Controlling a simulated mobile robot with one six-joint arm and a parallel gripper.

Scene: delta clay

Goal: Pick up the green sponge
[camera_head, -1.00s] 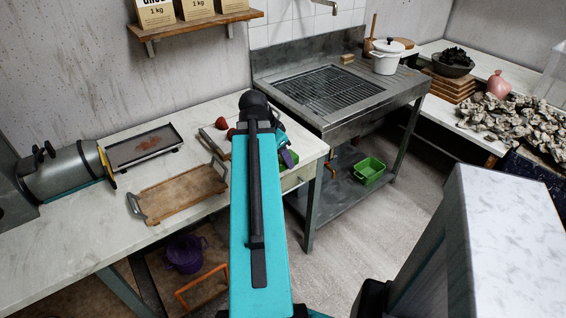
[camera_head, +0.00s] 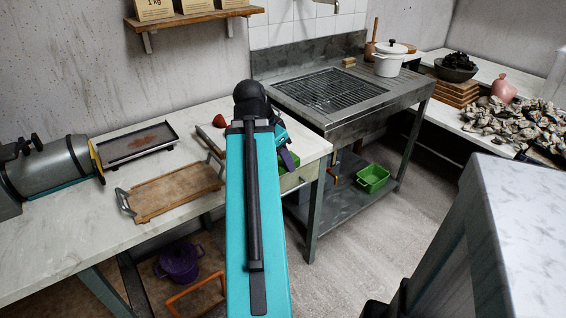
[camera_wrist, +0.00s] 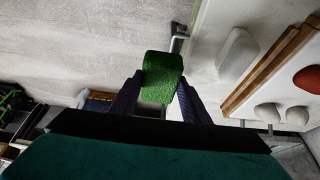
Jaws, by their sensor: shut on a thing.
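The green sponge (camera_wrist: 161,68) is between the two dark fingers of my gripper (camera_wrist: 161,84) in the wrist view. The fingers touch it on both sides, and most of it stands out beyond the fingertips. In the head view, my gripper (camera_head: 288,160) is beyond the end of my turquoise arm, by the right front edge of the counter. A small green patch shows just below it, probably the sponge, mostly hidden by the arm.
The counter (camera_head: 60,245) holds a wooden tray (camera_head: 170,192), a dark metal tray (camera_head: 137,143) and a grey cylindrical machine (camera_head: 55,170). A metal sink unit (camera_head: 345,122) stands to the right, with a green crate (camera_head: 372,178) on its lower shelf. Open floor lies in front.

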